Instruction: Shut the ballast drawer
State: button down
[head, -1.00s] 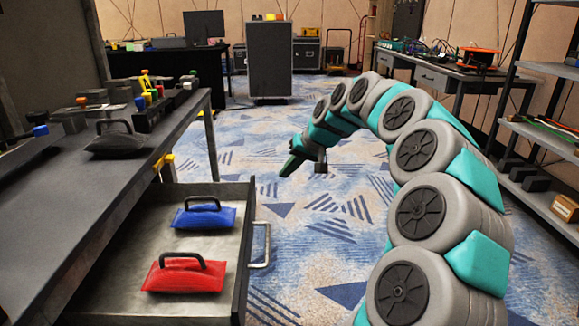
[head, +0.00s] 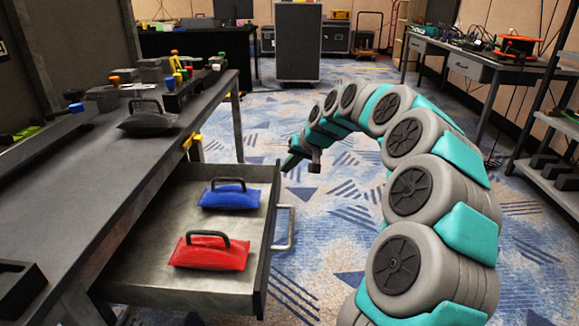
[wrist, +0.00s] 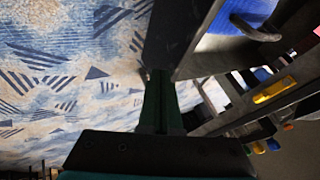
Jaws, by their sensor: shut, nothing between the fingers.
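The ballast drawer (head: 150,277) stands open, pulled out to the right from under the workbench. Its dark front panel carries a metal bar handle (head: 285,228). Inside lie a blue ballast bag (head: 230,197) and a red ballast bag (head: 210,254), both with black handles. My gripper (head: 287,166) is shut and empty, just beyond the far end of the drawer front. In the wrist view my gripper (wrist: 157,73) points at the dark drawer front (wrist: 165,40); I cannot tell whether they touch. The blue bag (wrist: 232,22) shows behind the panel.
A grey bag (head: 147,122) and several blocks with coloured knobs sit on the dark workbench (head: 75,190). A yellow piece (head: 192,141) is at the bench edge. Carpet floor (head: 320,235) lies clear between the drawer and my arm. Shelving (head: 550,172) stands at the right.

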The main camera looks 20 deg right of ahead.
jog(key=p, duration=0.3)
send_near(216, 164)
jog(key=a+f, duration=0.1)
jog(key=a, duration=0.1)
jog(key=a+f, duration=0.3)
jog(key=a, duration=0.2)
jog(key=shift+f, duration=0.2)
jog(key=shift+d, duration=0.1)
jog(key=s+d+r+b, duration=0.2)
jog(key=s+d+r, duration=0.4)
jog(key=d+r, duration=0.1)
jog(key=s+m+g+y+b, duration=0.1)
jog(key=s+g+y, duration=0.3)
jog(key=s, duration=0.5)
jog(key=w+a+f+y, duration=0.1)
jog(key=w+a+f, duration=0.2)
jog(key=a+f, duration=0.4)
jog(key=shift+a+t, duration=0.4)
jog(key=shift+a, duration=1.35)
